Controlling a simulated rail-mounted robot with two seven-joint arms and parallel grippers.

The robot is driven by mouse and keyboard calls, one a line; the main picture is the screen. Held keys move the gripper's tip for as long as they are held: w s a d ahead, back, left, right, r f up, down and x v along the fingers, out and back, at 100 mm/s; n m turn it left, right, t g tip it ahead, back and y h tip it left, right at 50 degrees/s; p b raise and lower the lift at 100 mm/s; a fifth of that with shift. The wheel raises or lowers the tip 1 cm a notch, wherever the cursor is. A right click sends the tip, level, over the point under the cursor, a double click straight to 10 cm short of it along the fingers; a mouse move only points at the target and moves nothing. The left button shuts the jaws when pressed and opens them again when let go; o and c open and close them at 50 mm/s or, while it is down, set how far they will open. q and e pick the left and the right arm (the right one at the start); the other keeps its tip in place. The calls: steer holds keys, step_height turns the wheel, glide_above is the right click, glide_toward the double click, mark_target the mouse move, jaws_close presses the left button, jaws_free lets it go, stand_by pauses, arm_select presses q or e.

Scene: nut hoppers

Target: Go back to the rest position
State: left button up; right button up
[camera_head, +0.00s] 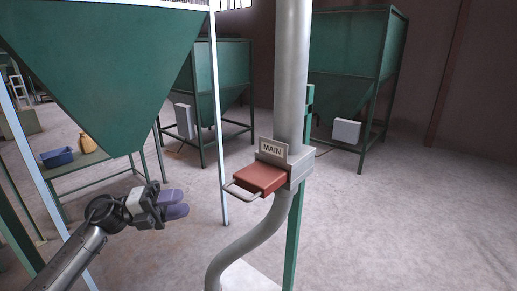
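My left gripper (176,204) is at lower left, on my grey arm that comes in from the lower left corner. Its two purple-grey fingers lie close together, with no clear gap and nothing visible between them. It hangs in the air left of the red slide gate (261,178) and does not touch it. My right gripper is not in the picture.
A large green hopper (105,65) hangs at upper left, with a pale post (218,140) right of it. The grey pipe (292,70) runs down the middle. Two more hoppers stand behind. A bench (95,178) holds a blue bin (57,158). The floor at right is clear.

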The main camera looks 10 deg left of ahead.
arm_select(q)
steer(key=w+a+r+n+t+y, duration=0.6)
steer(key=n+t, duration=0.4)
steer(key=t, duration=0.4)
steer(key=s+a+r+n+t+y, duration=0.1)
steer(key=a+r+n+t+y, duration=0.15)
steer(key=n+y, duration=0.55)
steer(key=s+a+r+n+t+y, duration=0.1)
steer(key=r+n+y, duration=0.2)
steer(key=n+y, duration=0.55)
steer(key=s+d+f+n+g+h+p, duration=0.1)
steer(key=s+d+f+n+g+p, duration=0.3)
steer(key=s+f, duration=0.65)
steer(key=s+d+f+n+g+h+p, duration=0.1)
steer(key=s+d+f+g, duration=0.55)
steer(key=f, duration=0.65)
steer(key=s+d+f+g+h+p, duration=0.1)
steer(key=s+f+g, duration=0.3)
steer(key=s+f, duration=0.5)
steer(key=s+d+f+n+g+p, duration=0.1)
steer(key=s+f+g+p, duration=0.3)
steer(key=s+f, duration=0.6)
steer(key=s, duration=0.8)
steer(key=shift+d+h, duration=0.25)
steer(key=shift+h, duration=0.1)
steer(key=shift+w+n, duration=0.1)
steer(key=shift+n, duration=0.15)
